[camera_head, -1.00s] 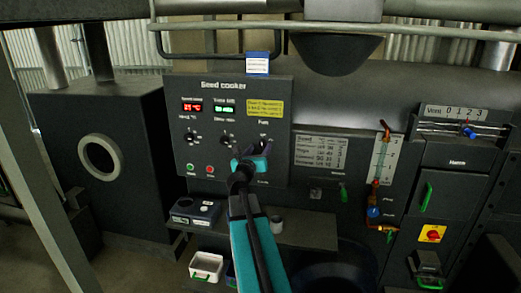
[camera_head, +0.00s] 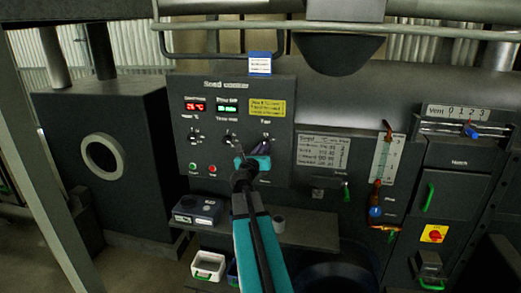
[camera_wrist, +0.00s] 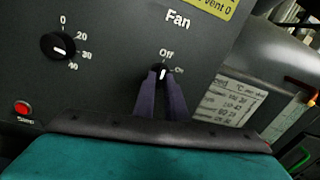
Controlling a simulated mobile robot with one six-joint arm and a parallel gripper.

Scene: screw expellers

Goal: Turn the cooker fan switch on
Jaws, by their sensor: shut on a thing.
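The fan switch (camera_wrist: 160,74) is a small black knob with a white pointer, under the word "Fan" on the dark cooker panel (camera_head: 232,100). "Off" is printed above it and "On" to its right. Its pointer looks turned up towards "Off", leaning slightly right. My gripper (camera_wrist: 161,82) has its two dark fingers on either side of the knob and is shut on it. In the head view my gripper (camera_head: 263,147) is at the panel's lower right, and the switch shows just above it.
Another black dial (camera_wrist: 58,47) numbered 0 to 40 sits left of the switch. A red button (camera_wrist: 22,108) is below that dial. A shelf (camera_head: 300,228) juts out below the panel, with a dark box (camera_head: 197,209) on it. A grey sign (camera_head: 323,152) hangs to the right.

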